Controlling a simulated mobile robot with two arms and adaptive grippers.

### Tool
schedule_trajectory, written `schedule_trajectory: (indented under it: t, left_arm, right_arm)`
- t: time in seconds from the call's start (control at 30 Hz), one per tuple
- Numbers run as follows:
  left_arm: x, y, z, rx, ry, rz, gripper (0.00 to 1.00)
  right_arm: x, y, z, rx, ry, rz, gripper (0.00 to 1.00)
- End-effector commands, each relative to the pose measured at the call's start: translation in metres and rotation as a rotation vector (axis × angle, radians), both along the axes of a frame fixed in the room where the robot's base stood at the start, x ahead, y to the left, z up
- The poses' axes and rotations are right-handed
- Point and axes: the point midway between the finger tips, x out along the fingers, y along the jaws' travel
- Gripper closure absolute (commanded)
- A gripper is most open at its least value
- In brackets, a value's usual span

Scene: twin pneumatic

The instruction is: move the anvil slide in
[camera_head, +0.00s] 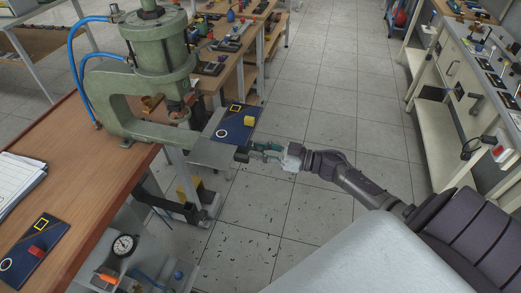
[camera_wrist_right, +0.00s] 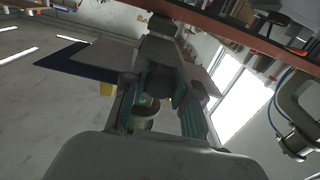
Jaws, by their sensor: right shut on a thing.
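The anvil slide is a flat grey metal plate (camera_head: 207,152) sticking out from the green press (camera_head: 125,105) past the bench edge. A dark blue board (camera_head: 230,134) with a yellow square outline and a white ring lies on its outer part. A yellow block (camera_head: 249,121) sits on the board. My right gripper (camera_head: 254,150) is shut on the slide's dark handle (camera_head: 241,155) at the plate's outer end. In the right wrist view, the teal fingers (camera_wrist_right: 160,95) stand on both sides of the dark handle (camera_wrist_right: 160,78). My left gripper is not in view.
The wooden bench (camera_head: 95,165) carries a second blue board (camera_head: 33,248) with a red block and white papers (camera_head: 18,172). A dial gauge (camera_head: 123,245) stands below the bench edge. Open tiled floor (camera_head: 310,100) lies to the right, with a cream workstation (camera_head: 450,120) beyond.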

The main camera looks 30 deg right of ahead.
Motion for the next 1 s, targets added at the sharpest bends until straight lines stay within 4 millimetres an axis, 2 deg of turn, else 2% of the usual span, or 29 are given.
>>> schedule_trajectory:
  t: [0.27, 0.37, 0.6, 0.7, 1.0]
  left_arm:
    - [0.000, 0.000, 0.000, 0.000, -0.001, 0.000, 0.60]
    - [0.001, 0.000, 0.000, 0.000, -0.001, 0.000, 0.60]
    - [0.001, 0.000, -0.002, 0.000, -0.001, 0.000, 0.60]
    - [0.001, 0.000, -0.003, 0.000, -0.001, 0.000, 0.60]
    - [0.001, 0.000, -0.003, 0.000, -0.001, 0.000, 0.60]
  right_arm:
    - [0.001, 0.001, 0.000, 0.001, -0.001, 0.000, 1.00]
    - [0.011, 0.008, 0.001, 0.002, -0.004, 0.001, 1.00]
    - [0.052, 0.044, 0.001, 0.003, -0.004, 0.000, 1.00]
    - [0.063, 0.053, 0.001, 0.002, -0.002, -0.001, 1.00]
    - [0.067, 0.056, 0.000, -0.001, -0.001, -0.001, 1.00]
